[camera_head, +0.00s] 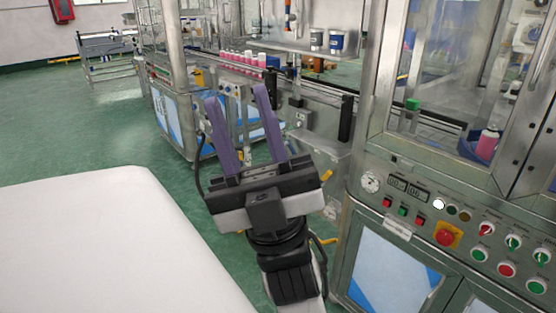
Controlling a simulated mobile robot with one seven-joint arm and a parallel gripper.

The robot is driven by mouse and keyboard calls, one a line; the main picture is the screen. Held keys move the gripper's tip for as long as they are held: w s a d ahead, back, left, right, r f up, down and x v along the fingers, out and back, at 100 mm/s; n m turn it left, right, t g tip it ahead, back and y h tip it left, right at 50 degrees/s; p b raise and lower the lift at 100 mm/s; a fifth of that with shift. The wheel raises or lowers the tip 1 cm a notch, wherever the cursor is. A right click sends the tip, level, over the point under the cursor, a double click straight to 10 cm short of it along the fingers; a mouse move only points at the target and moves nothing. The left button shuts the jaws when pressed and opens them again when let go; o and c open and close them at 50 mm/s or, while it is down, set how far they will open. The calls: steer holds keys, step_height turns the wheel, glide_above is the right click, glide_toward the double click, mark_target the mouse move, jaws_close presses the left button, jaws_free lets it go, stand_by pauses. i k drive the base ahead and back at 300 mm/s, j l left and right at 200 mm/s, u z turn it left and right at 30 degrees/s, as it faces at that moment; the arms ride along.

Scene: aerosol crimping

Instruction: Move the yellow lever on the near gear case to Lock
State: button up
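My gripper (238,97) is in the middle of the view, with two long purple fingers pointing up and away. The fingers are spread wide apart with nothing held between them. A small yellow lever (327,241) shows low down, just right of my wrist, beside the grey machine housing (325,165). My wrist and gripper body hide part of that area. Lock markings cannot be read, and I cannot tell what position either yellow part is in. My gripper touches neither.
A control cabinet (450,215) with buttons and a red emergency stop (445,238) stands close on the right. A white surface (90,255) fills the lower left. A conveyor with pink bottles (240,58) runs behind. Green floor (110,130) is open at left.

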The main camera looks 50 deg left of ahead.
mark_target(328, 173)
steer(key=u, duration=1.2)
